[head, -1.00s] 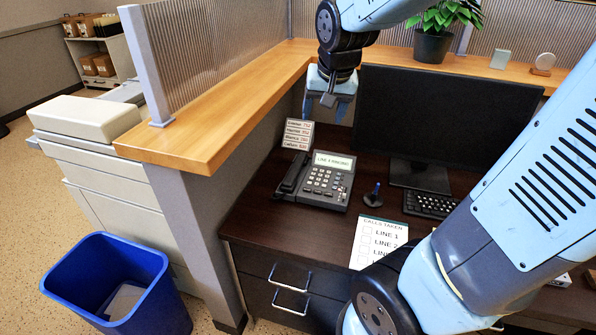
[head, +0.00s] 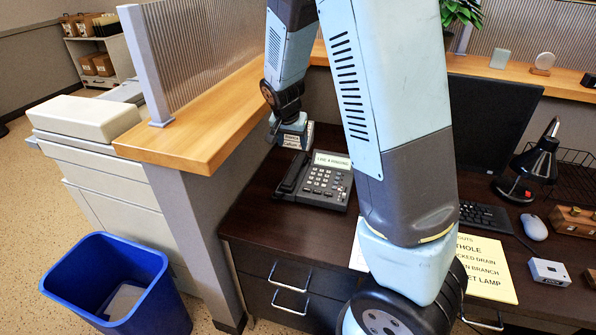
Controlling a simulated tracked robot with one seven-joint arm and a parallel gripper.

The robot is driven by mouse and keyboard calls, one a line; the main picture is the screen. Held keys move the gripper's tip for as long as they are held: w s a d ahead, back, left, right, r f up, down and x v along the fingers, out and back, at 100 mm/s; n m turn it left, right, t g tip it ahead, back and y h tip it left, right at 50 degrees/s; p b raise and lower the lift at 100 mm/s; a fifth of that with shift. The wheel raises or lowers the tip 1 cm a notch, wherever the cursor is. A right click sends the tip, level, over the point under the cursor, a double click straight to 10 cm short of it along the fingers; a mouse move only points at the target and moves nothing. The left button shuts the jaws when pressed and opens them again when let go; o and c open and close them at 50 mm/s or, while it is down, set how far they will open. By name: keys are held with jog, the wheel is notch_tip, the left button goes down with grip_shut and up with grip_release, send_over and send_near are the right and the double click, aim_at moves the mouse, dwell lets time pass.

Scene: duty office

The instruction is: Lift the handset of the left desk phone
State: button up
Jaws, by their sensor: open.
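The desk phone (head: 328,182) is dark grey with a keypad and a lit display, and sits on the left part of the dark desk. Its handset (head: 291,173) lies in the cradle along the phone's left side. My gripper (head: 278,130) is above and behind the phone, close to the wooden ledge, with nothing seen in it. It is open, though its fingers are small and partly unclear here. It covers part of the name card (head: 292,142) behind the phone. No second phone is in view; my arm hides the middle of the desk.
A wooden ledge (head: 190,137) with a ribbed panel (head: 210,50) borders the desk on the left. A monitor (head: 490,120), keyboard (head: 487,217), black lamp (head: 535,165) and mouse (head: 534,227) stand to the right. A blue bin (head: 110,285) is on the floor.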

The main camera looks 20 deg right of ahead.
jog(key=x, duration=0.2)
send_over(295, 167)
jog(key=s+a, duration=0.1)
jog(key=s, duration=0.2)
jog(key=f, duration=0.7)
jog(key=shift+w, duration=0.25)
jog(key=shift+x, duration=2.75)
jog(key=shift+w, duration=0.2)
jog(key=shift+f, duration=0.3)
jog(key=c, duration=1.2)
jog(key=shift+o, duration=0.2)
